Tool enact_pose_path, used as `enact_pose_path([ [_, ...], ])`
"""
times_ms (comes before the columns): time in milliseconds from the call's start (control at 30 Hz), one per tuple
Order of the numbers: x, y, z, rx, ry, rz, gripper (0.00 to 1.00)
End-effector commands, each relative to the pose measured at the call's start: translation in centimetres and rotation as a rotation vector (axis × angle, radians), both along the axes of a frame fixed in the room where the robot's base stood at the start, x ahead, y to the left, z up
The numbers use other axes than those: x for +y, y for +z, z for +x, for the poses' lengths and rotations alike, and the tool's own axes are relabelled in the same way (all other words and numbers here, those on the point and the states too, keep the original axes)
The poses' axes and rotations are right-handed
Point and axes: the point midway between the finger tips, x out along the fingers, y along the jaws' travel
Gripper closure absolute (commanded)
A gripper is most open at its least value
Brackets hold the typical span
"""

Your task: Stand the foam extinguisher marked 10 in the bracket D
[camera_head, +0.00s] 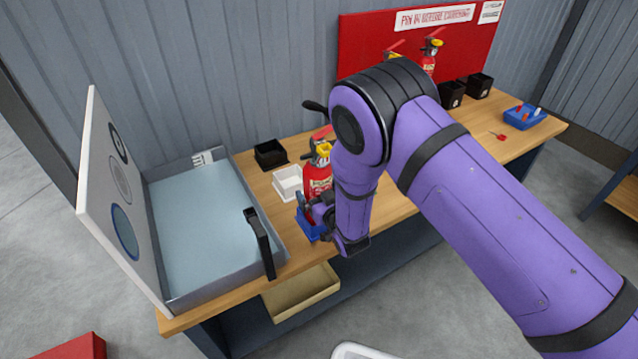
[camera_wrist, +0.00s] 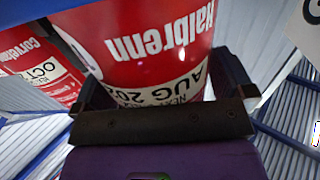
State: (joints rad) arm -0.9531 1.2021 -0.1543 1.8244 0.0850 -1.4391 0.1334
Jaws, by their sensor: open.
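In the head view a red extinguisher (camera_head: 317,178) with a yellow top stands upright at a blue open-topped holder (camera_head: 304,226) on the bench. My gripper (camera_head: 322,212) is low beside it, partly hidden by my arm. In the wrist view the red body (camera_wrist: 150,45), lettered "Halbrenn" upside down with an AUG label, lies between my open fingers (camera_wrist: 165,88). I cannot tell whether they touch it. A second red extinguisher (camera_wrist: 38,65) with an OCT label is close on the left. I can read neither a 10 nor a D in these frames.
White (camera_head: 288,183) and black (camera_head: 270,153) holders stand nearby. A grey case (camera_head: 195,225) with its lid up fills the bench's left end. Further right are black holders (camera_head: 480,86), another extinguisher (camera_head: 430,56) and a blue tool tray (camera_head: 525,117).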

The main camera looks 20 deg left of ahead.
Motion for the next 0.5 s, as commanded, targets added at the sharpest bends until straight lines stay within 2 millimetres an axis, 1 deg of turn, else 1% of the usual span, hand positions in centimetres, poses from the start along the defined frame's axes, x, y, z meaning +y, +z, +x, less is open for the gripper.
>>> enact_pose_path([
  [167, 0.04, 0.03, 0.05, -0.001, 0.000, 0.001, 0.00],
  [200, 0.04, 0.03, 0.05, -0.001, 0.000, 0.001, 0.02],
  [267, 0.03, 0.03, 0.06, -0.001, 0.000, 0.001, 0.16],
  [300, 0.03, 0.03, 0.06, -0.001, 0.000, 0.001, 0.25],
  [467, 0.02, 0.04, 0.05, -0.001, 0.000, 0.001, 0.62],
  [500, 0.13, 0.35, 0.15, -0.006, 0.000, 0.007, 0.63],
])
